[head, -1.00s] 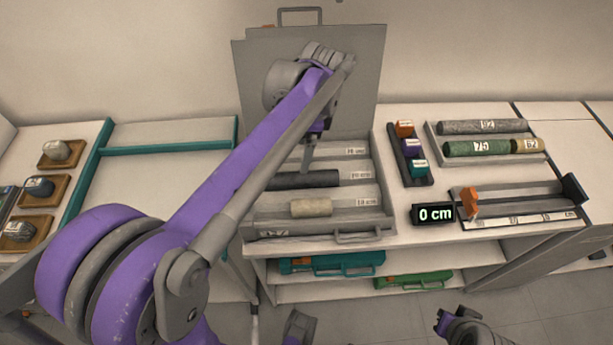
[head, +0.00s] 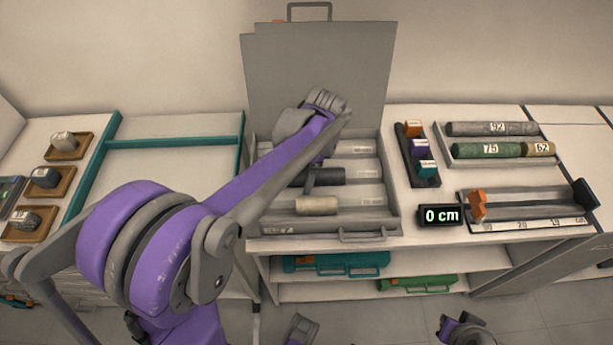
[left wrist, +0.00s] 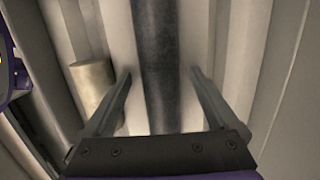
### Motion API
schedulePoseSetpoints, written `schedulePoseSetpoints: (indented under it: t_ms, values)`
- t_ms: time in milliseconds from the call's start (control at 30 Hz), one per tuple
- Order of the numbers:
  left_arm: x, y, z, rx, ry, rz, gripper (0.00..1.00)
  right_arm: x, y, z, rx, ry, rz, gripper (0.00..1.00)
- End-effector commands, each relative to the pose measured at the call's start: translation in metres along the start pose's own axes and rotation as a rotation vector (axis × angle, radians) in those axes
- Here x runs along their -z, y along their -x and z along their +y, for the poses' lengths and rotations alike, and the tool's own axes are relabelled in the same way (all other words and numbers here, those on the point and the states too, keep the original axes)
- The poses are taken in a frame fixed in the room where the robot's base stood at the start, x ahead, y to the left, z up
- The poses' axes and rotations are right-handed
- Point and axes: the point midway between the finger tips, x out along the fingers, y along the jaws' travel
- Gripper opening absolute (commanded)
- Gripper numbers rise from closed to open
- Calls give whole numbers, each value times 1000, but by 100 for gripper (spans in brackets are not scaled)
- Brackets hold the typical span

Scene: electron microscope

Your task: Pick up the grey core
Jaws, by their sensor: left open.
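A dark grey core (head: 328,176) lies in a middle groove of the open grey case (head: 388,215). In the left wrist view the dark grey core (left wrist: 160,65) runs lengthwise between my left gripper's (left wrist: 159,75) two open fingers, with a gap visible on each side. In the head view my left gripper (head: 309,182) is over the left part of this core and hides some of it. Whether the fingers reach down beside it cannot be told. A lighter grey core labelled 92 (head: 492,129) lies in a tray on the right.
A short beige core (head: 317,205) lies in the case's front groove, close to my left finger in the wrist view (left wrist: 92,88). The raised lid (head: 320,75) stands behind. A 0 cm display (head: 440,215) and a measuring rail (head: 525,210) are to the right.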

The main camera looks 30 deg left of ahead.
Motion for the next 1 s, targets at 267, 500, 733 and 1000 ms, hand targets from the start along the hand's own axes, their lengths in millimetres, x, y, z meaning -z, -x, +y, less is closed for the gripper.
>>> schedulePoseSetpoints:
  t_ms: [267, 500, 733, 1000]
  values:
    - [0, -1, 0, 0, 0, 0, 59, 0, 0, 0, 0, 0, 0, 0]
    - [0, -1, 0, 0, 0, 0, 16, 0, 0, 0, 0, 0, 0, 0]
    - [0, 0, 0, 0, 0, 0, 0, 0, 0, 0, 0, 0, 0, 0]
    - [-2, 15, 0, 0, 0, 0, 0, 1, 2, 0, 0, 0, 1, 0]
